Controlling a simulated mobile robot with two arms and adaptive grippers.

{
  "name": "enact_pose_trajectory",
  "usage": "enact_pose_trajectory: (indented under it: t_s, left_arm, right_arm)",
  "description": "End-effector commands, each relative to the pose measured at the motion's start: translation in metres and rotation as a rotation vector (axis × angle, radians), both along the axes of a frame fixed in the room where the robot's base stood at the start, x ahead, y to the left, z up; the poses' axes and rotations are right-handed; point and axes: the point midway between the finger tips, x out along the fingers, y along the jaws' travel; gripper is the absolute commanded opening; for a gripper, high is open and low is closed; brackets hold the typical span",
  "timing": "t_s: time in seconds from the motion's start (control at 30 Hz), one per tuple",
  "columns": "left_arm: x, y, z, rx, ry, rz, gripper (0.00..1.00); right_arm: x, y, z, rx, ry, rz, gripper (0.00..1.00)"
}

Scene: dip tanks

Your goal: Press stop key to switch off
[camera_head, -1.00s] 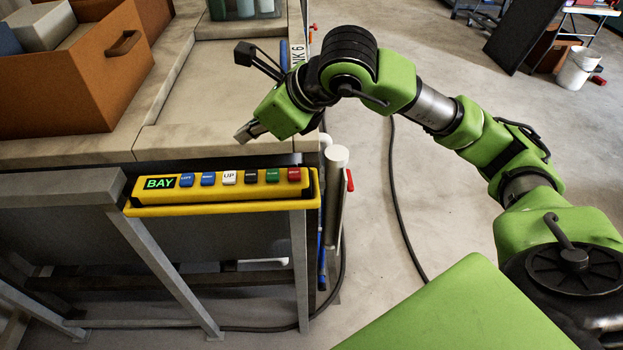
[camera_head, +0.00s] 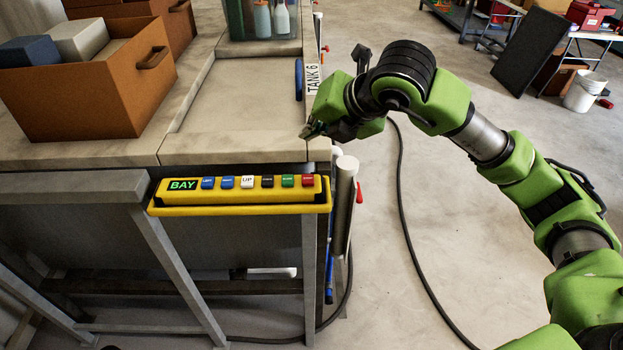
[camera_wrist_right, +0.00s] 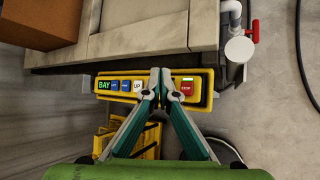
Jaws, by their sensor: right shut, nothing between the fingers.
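The yellow control box (camera_head: 240,194) carries a lit green "BAY" display and a row of blue, white, black, green and red keys. The red key (camera_head: 308,181) is at the right end in the head view. In the right wrist view this red key (camera_wrist_right: 187,87) reads STOP, with a small green light above it. My right gripper (camera_head: 306,131) is above and behind the box's right end. In the right wrist view its shut, empty fingertips (camera_wrist_right: 160,76) cover the keys just left of the red one. Contact cannot be told. My left gripper is not in view.
The tank top (camera_head: 245,90) marked TANK 6 lies behind the box, with a brown crate (camera_head: 95,95) at its left. A white pipe with a red valve handle (camera_wrist_right: 253,30) stands right of the box. Open floor with a black cable (camera_head: 402,200) lies to the right.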

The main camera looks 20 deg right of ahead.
Motion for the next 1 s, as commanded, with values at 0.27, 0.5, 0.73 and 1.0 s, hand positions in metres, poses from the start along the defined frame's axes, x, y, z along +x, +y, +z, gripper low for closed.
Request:
enact_pose_trajectory:
  t_s: [0.27, 0.5, 0.73, 1.0]
  left_arm:
    - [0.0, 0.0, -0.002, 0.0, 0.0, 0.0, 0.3]
    - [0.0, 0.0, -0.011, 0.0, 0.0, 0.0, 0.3]
    - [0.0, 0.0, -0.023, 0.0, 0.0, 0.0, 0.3]
    - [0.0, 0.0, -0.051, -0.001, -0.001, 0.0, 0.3]
  right_arm:
    - [0.0, 0.0, -0.004, -0.001, 0.0, 0.001, 0.0]
    - [0.0, -0.001, -0.024, -0.001, 0.001, 0.001, 0.0]
    - [0.0, -0.001, -0.057, -0.001, 0.002, 0.001, 0.0]
    - [0.0, 0.0, -0.087, 0.0, -0.002, 0.002, 0.0]
